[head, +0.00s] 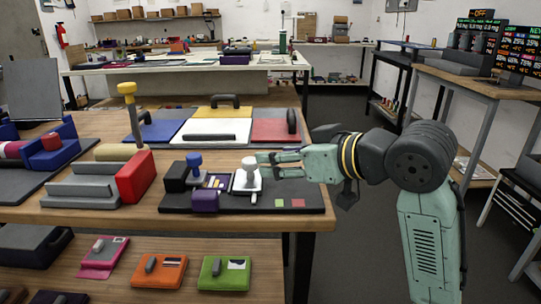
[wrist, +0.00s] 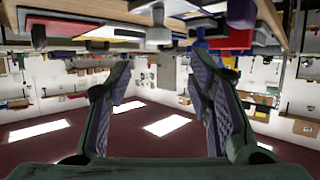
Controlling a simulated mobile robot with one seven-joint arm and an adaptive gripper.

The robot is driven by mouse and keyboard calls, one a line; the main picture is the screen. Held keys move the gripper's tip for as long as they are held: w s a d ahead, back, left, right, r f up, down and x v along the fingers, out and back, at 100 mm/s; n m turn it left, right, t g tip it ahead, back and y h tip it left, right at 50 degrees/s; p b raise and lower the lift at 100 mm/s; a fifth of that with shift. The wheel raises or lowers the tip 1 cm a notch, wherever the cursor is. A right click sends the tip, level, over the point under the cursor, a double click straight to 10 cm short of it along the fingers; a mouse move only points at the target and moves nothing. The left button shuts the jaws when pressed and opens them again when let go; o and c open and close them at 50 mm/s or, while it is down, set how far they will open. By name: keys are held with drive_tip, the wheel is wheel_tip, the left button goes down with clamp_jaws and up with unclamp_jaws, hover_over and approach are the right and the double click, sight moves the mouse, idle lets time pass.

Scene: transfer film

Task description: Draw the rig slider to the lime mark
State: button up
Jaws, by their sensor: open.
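The rig is a dark base board (head: 240,207) at the front right of the near wooden table. On it stands a white slider (head: 245,187) with a pale upright knob (head: 249,163). A lime mark (head: 280,203) lies to the right of the slider, with a red mark (head: 298,203) just beyond it. My gripper (head: 262,164) is open and reaches in from the right, its fingertips close beside the knob. In the wrist view, which is upside down, the gripper (wrist: 160,68) is spread wide and a pale knob (wrist: 158,35) shows ahead between the fingers. Contact cannot be told.
A blue-knobbed post (head: 195,160), a black block (head: 176,177) and a purple block (head: 205,201) stand left of the slider. Behind are coloured panels with handles (head: 210,131). A red block (head: 135,176) on a grey stepped fixture is further left.

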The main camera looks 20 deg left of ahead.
sight(253, 161)
drive_tip(key=shift+w+d+f, duration=0.1)
drive_tip(key=shift+d+f, duration=0.1)
drive_tip(key=shift+d, duration=0.1)
drive_tip(key=p+x, duration=0.1)
drive_tip(key=x, duration=0.9)
drive_tip(key=shift+a+f, duration=0.15)
drive_tip(key=shift+a, duration=0.15)
drive_tip(key=shift+c, duration=0.2)
clamp_jaws()
drive_tip(key=shift+w+d, duration=0.1)
drive_tip(key=shift+d, duration=0.05)
